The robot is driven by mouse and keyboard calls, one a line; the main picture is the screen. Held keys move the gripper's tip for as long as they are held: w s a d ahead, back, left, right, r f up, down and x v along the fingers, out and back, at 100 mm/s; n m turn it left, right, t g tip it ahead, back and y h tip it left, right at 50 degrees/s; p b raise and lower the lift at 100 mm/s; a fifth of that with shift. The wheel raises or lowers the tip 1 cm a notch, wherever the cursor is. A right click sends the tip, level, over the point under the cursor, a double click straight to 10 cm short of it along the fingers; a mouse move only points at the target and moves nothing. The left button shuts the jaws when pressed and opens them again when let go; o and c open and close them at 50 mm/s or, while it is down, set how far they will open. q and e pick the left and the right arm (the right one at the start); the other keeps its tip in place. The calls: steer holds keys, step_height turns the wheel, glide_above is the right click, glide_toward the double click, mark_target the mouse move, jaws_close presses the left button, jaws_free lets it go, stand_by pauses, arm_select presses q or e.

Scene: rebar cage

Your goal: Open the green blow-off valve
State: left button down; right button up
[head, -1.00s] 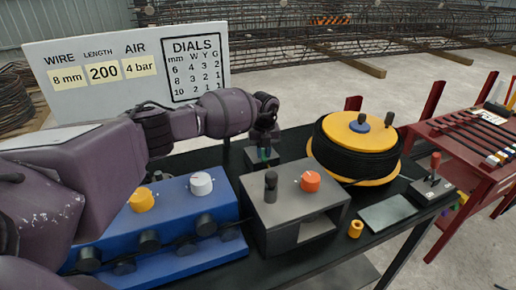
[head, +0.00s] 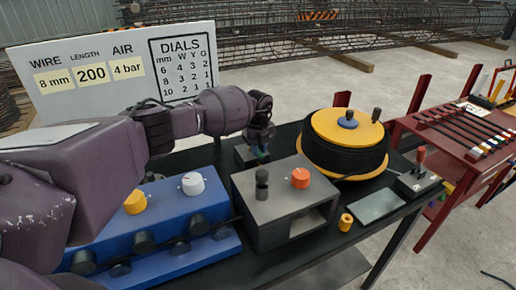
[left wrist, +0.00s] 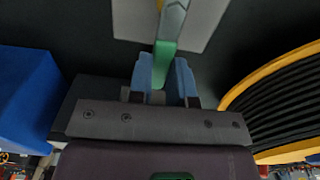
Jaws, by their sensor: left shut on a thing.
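The green blow-off valve's lever (left wrist: 166,58) shows in the left wrist view as a green bar running up to a pale grey end. My left gripper (left wrist: 165,75) is shut on it, a blue-grey finger on each side. In the head view my left gripper (head: 260,147) points down over a small dark block (head: 243,157) at the back of the table. I cannot tell the lever's exact angle. My right gripper is in neither view.
The blue unit (head: 195,205) with yellow and white knobs and the grey box (head: 275,215) with an orange knob stand in front. The wire spool (head: 345,160) is close on the right. A sign (head: 75,105) stands behind my left arm.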

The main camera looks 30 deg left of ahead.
arm_select(q)
steer(key=c, duration=1)
jaws_free()
steer(key=shift+r, duration=0.1)
steer(key=shift+c, duration=0.2)
steer(key=shift+r, duration=0.4)
step_height(320, 180, up, 10)
steer(key=shift+p, duration=0.3)
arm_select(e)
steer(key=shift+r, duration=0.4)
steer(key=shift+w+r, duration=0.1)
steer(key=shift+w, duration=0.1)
